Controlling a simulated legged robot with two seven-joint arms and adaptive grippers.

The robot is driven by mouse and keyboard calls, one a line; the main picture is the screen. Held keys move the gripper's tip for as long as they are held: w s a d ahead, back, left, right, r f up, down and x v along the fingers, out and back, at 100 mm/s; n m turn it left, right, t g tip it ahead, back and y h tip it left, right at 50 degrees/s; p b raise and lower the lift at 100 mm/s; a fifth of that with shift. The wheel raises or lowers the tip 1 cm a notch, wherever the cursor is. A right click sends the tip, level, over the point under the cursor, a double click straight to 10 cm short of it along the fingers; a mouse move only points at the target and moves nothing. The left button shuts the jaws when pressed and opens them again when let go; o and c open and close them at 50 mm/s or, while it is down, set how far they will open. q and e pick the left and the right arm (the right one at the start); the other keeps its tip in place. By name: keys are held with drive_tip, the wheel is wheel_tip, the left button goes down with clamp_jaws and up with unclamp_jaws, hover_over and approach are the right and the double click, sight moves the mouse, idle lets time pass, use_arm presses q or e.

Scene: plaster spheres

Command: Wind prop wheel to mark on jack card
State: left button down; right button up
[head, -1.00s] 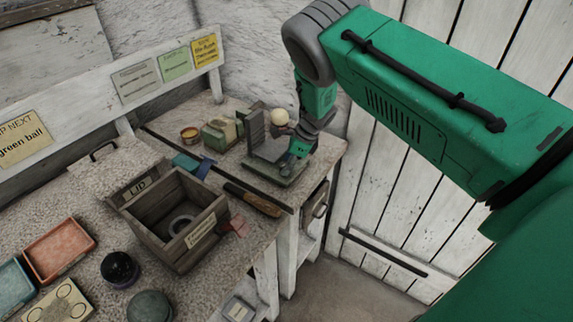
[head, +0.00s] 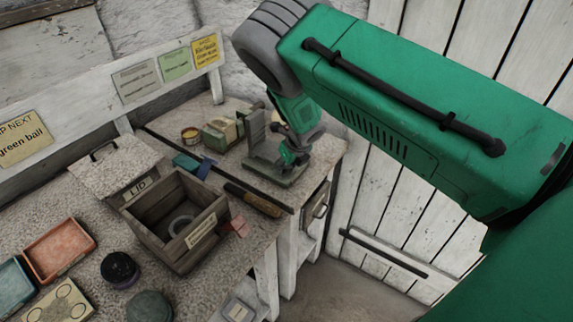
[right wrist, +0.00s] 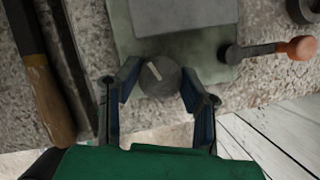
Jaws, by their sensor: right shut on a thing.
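The jack (head: 262,168) stands at the right end of the bench, with a flat base and an upright plate. Its prop wheel (right wrist: 161,78) is a dark round knob with one pale line, which points up and slightly left in the right wrist view. My right gripper (right wrist: 159,88) is shut on the wheel, one finger on each side; in the head view the gripper (head: 291,160) is small and partly covers the jack. Three cards hang on the back board: grey (head: 136,82), green (head: 177,65) and yellow (head: 207,50). I cannot tell which is the jack card or read its mark.
A lever with an orange knob (right wrist: 302,48) sticks out beside the jack. A wooden-handled tool (head: 253,200) lies in front of it.

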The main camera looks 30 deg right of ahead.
drive_tip(key=m+p, duration=0.1)
drive_tip(key=m+h+p, duration=0.1)
drive_tip(key=m, duration=0.1)
drive_tip(key=m+h+p, duration=0.1)
drive_tip(key=m, duration=0.1)
drive_tip(key=shift+w+r, duration=0.25)
drive_tip(key=m, duration=0.2)
drive_tip(key=shift+a+m+g+h, duration=0.15)
drive_tip(key=shift+m+g+h, duration=0.15)
drive_tip(key=shift+g+h, duration=0.1)
drive_tip(key=shift+m+h+p, duration=0.3)
drive_tip(key=shift+m, duration=0.8)
drive_tip(key=shift+g, duration=0.3)
drive_tip(key=o, duration=1.1)
drive_tip(key=shift+c, duration=0.2)
drive_tip(key=shift+o, duration=0.4)
